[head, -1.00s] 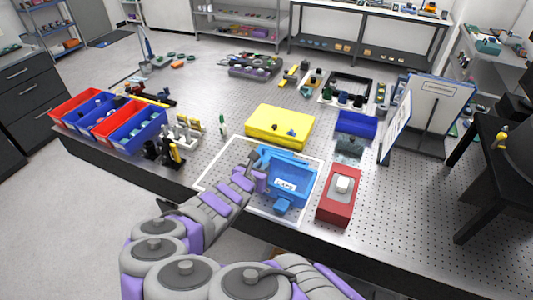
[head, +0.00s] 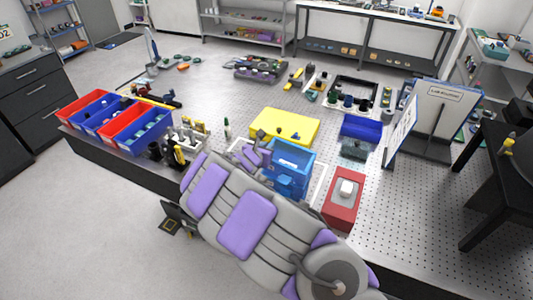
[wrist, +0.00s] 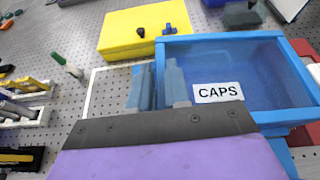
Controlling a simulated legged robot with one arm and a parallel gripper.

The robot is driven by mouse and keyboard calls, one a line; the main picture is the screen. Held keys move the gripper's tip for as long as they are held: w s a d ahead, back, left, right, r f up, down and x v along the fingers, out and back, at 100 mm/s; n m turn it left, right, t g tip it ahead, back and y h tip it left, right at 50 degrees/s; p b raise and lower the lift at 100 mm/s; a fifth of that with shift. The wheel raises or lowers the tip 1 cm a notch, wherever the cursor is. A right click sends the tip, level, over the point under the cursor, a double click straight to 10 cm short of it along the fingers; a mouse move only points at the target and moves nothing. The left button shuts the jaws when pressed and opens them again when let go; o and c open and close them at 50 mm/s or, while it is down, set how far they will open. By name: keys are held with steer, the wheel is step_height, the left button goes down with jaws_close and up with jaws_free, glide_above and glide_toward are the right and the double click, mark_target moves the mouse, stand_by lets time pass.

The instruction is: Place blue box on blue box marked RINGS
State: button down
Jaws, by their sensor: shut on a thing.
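A light blue open box (head: 291,155) is near the middle of the table in the head view. It fills the right of the wrist view (wrist: 225,40), with a white CAPS label on it. My gripper (head: 262,153) is at its left side. In the wrist view its two fingers (wrist: 158,88) are shut on the box's left wall. A blue part (head: 285,187) shows below the front rim; I cannot tell whether it belongs to this box or to another beneath. No RINGS label is readable. My arm hides the area in front.
A white outline (head: 319,184) lies on the perforated table around the box. A yellow case (head: 285,122) is behind, a red block (head: 343,207) to the right, and a dark blue bin (head: 361,125) behind right. Red and blue bins (head: 118,120) stand at left.

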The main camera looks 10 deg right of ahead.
steer(key=shift+a+f, duration=0.1)
steer(key=shift+f, duration=0.8)
steer(key=shift+a+f, duration=0.2)
steer(key=shift+f, duration=0.2)
steer(key=shift+a, duration=0.1)
steer(key=c, duration=1.1)
jaws_free()
steer(key=shift+d, duration=0.2)
steer(key=shift+s+a+r, duration=0.25)
steer(key=shift+s+a, duration=0.1)
steer(key=shift+a, duration=0.05)
steer(key=v, duration=1.1)
steer(key=shift+p, duration=0.4)
steer(key=shift+d, duration=0.1)
